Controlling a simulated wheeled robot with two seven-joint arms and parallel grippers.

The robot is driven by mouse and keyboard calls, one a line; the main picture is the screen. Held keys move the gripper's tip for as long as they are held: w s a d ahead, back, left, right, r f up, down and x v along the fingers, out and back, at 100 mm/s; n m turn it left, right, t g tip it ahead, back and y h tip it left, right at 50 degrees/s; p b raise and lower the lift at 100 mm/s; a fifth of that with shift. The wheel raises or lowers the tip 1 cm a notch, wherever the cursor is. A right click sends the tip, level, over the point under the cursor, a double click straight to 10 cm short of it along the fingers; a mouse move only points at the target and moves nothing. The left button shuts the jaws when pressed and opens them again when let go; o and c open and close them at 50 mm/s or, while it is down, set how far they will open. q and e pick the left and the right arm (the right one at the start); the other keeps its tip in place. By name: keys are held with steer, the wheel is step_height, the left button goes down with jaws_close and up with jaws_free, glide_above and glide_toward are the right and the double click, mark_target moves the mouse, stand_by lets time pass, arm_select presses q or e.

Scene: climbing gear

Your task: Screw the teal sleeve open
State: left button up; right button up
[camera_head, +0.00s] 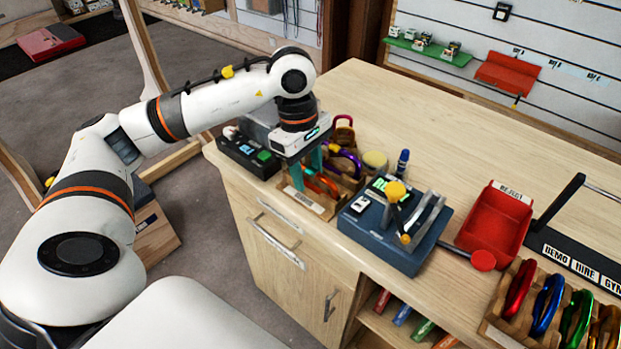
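My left gripper (309,176) points down over a small wooden rack (305,201) near the bench's left end. Its two teal-coloured fingers stand apart, close to an orange-red carabiner (325,183) in the rack. I cannot tell whether they touch it. A purple carabiner (347,160) is just behind. I cannot make out a teal sleeve; the gripper may hide part of the rack. A blue fixture (388,245) with a yellow knob (395,191) and an upright grey metal part stands to the right of the rack. My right gripper is not in view.
A black box (247,152) sits left of the rack. A blue marker (402,162) stands behind the fixture. A red tray (495,222) lies to its right. Another wooden rack (505,318) holds several coloured carabiners at front right. The bench's back middle (430,115) is clear.

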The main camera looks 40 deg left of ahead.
arm_select(q)
steer(key=shift+f+b, duration=0.8)
steer(key=shift+f, duration=0.2)
steer(key=shift+w, duration=0.7)
steer(key=shift+r, duration=0.1)
steer(key=shift+r+p, duration=0.8)
steer(key=shift+r, duration=0.6)
steer(key=shift+s+a+f+b, duration=0.1)
steer(key=shift+s+b, duration=0.2)
steer(key=shift+s, duration=0.45)
